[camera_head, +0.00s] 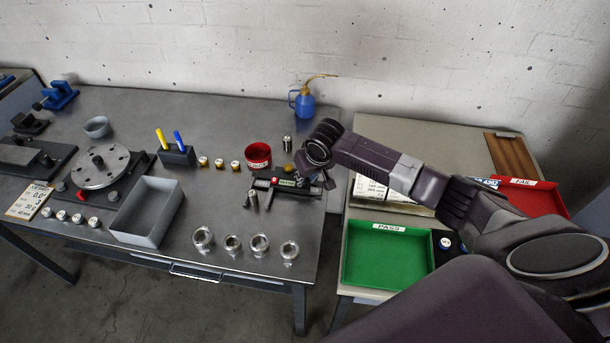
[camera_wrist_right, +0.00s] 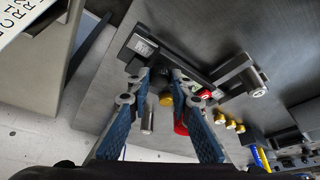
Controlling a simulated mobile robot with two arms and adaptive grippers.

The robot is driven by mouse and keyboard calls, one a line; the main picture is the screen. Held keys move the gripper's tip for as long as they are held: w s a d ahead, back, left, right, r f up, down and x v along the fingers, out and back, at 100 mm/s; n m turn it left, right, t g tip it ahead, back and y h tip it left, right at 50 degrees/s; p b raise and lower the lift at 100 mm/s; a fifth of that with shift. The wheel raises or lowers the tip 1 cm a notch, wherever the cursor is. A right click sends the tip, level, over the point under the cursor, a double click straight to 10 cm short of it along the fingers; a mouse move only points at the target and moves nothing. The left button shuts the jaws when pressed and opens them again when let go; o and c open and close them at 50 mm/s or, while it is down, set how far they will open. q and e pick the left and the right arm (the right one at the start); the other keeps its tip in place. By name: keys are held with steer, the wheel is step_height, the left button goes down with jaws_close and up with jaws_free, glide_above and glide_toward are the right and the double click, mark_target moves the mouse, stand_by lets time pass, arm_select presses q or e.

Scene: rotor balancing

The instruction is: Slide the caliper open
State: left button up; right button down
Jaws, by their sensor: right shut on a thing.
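The caliper (camera_head: 287,184) is a dark bar device with a small green display, lying near the right end of the grey steel table. It also shows in the right wrist view (camera_wrist_right: 178,62) as a long dark bar with a block at its side. My right gripper (camera_head: 308,180) is over the right part of the caliper. In the right wrist view its two blue-grey fingers (camera_wrist_right: 163,80) reach down to the bar and are shut on part of the caliper; the exact contact is hard to see. My left gripper is not in view.
A red cup (camera_head: 258,156) stands behind the caliper. Several metal rings (camera_head: 260,246) lie in front, and a grey bin (camera_head: 147,212) stands to the left. A green PASS tray (camera_head: 387,256) and a red FAIL tray (camera_head: 535,197) are on the right table. A blue oil can (camera_head: 303,105) is behind.

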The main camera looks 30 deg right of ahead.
steer(key=shift+s+d, duration=0.45)
steer(key=shift+d, duration=0.25)
steer(key=c, duration=2.2)
jaws_free()
steer(key=shift+w+a, duration=0.1)
steer(key=shift+a, duration=0.05)
steer(key=shift+o, duration=1.3)
steer(key=shift+w+a+r, duration=0.1)
steer(key=shift+a, duration=0.15)
steer(key=shift+o, duration=1)
steer(key=shift+w+a, duration=0.15)
steer(key=shift+a, duration=0.05)
steer(key=shift+d, duration=0.1)
steer(key=shift+d+r, duration=0.1)
steer(key=shift+d, duration=0.05)
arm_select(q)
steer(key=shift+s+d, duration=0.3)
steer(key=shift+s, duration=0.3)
arm_select(e)
steer(key=v, duration=1.1)
steer(key=shift+s+r, duration=0.3)
